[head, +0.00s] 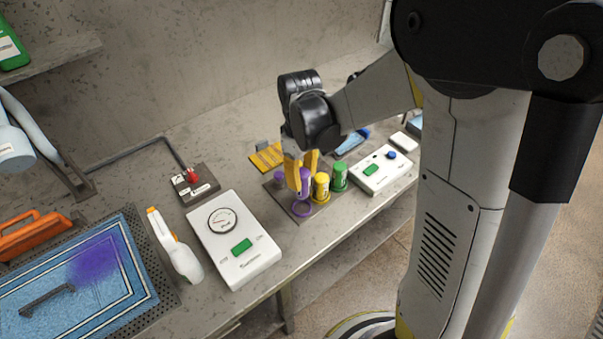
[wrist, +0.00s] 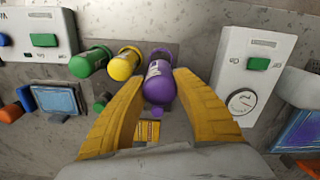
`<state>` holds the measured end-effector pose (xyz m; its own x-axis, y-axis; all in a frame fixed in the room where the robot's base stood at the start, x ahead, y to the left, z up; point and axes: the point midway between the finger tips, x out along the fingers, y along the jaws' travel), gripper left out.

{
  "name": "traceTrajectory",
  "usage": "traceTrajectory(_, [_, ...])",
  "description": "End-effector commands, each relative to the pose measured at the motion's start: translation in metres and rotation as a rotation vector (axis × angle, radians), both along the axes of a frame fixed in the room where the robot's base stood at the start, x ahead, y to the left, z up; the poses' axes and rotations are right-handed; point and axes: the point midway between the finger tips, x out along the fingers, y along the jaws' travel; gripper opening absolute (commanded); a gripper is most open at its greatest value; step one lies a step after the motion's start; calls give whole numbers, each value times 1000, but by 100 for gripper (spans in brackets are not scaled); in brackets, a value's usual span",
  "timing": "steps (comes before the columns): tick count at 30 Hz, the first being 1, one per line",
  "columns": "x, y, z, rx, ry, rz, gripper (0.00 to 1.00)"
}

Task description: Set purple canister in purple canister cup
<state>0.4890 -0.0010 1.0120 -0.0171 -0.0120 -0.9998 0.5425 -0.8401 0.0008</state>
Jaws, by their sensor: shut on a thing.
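The purple canister (head: 305,181) is held between the yellow fingers of my gripper (head: 300,165). In the wrist view the purple canister (wrist: 158,88) sits between the fingertips of my gripper (wrist: 160,80), which is shut on it. The purple canister cup (head: 301,209) is a ring on the front left of a small dark rack plate (head: 317,209). In the head view the canister appears just above and behind this ring. I cannot tell how far its bottom is from the cup; in the wrist view the canister mostly covers that spot.
A yellow canister (head: 321,187) and a green canister (head: 340,177) stand close on the right. A small purple piece (head: 280,176) is behind left. A white gauge box (head: 236,250) lies left of the rack, a white control box (head: 380,172) right. The bench edge runs in front.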

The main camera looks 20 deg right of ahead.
Motion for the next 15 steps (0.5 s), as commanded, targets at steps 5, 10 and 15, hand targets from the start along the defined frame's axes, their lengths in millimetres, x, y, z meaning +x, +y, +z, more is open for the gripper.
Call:
traceTrajectory(5, [0,0,-9,0,1,3,3])
traceTrajectory(10, [0,0,-27,-1,1,2,3])
traceTrajectory(15, [0,0,-46,-1,1,2,3])
